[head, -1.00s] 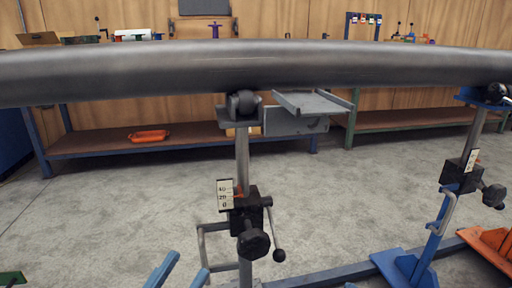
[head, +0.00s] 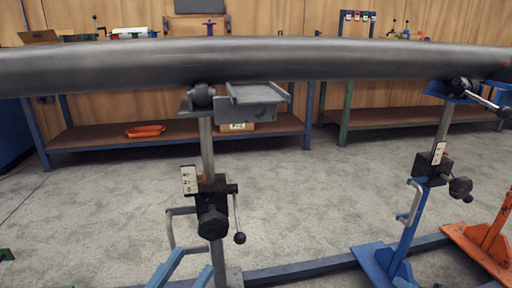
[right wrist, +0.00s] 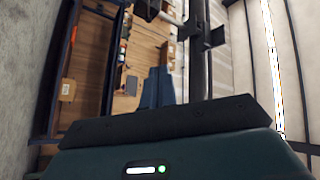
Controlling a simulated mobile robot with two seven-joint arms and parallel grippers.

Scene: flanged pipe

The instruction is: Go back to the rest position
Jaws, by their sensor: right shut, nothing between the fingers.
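My left gripper (head: 194,262) shows at the bottom edge of the head view as two light blue fingers. They are apart with nothing seen between them, in front of the foot of the nearer pipe stand (head: 208,150). In the right wrist view my right gripper's blue fingers (right wrist: 157,88) are together and hold nothing. A small blue tip at the bottom edge of the head view, near the blue stand, may be part of it. The long grey pipe (head: 250,62) lies across the head view on the stands, clear of the left fingers.
A blue stand (head: 410,225) with a crank handle is at the right, with an orange base (head: 480,250) beside it. A blue floor rail (head: 300,270) links the stands. Workbenches (head: 100,135) line the wooden back wall. Grey floor between is clear.

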